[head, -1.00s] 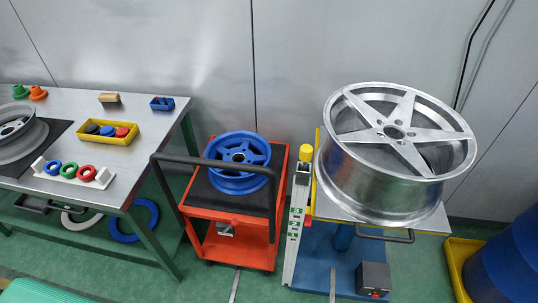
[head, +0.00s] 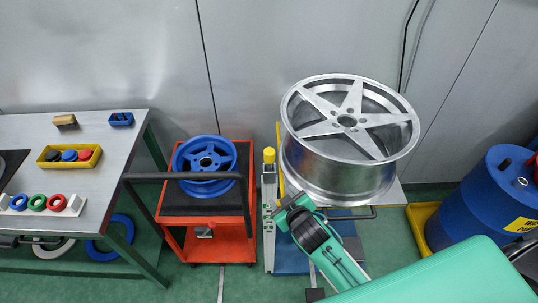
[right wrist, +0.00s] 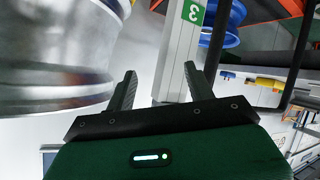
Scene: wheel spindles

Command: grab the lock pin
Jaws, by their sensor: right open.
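A yellow knob (head: 269,155), which looks like the lock pin's head, tops the pale upright post (head: 268,215) at the lift table's left edge. My right gripper (head: 284,212) is beside the post, below the knob. In the right wrist view, the gripper's two fingers (right wrist: 160,82) are apart with nothing held. The post (right wrist: 178,50), with a green "3" label, appears beyond and between them. The knob is not visible in that view. The silver wheel (head: 345,160) rests on the lift table, right of the post. My left gripper is out of view.
A red cart (head: 232,243) with a blue wheel (head: 204,160) and dark handle stands left of the post. A steel workbench (head: 112,135) is at the far left. A blue drum (head: 480,205) in a yellow tray (head: 420,222) stands at right.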

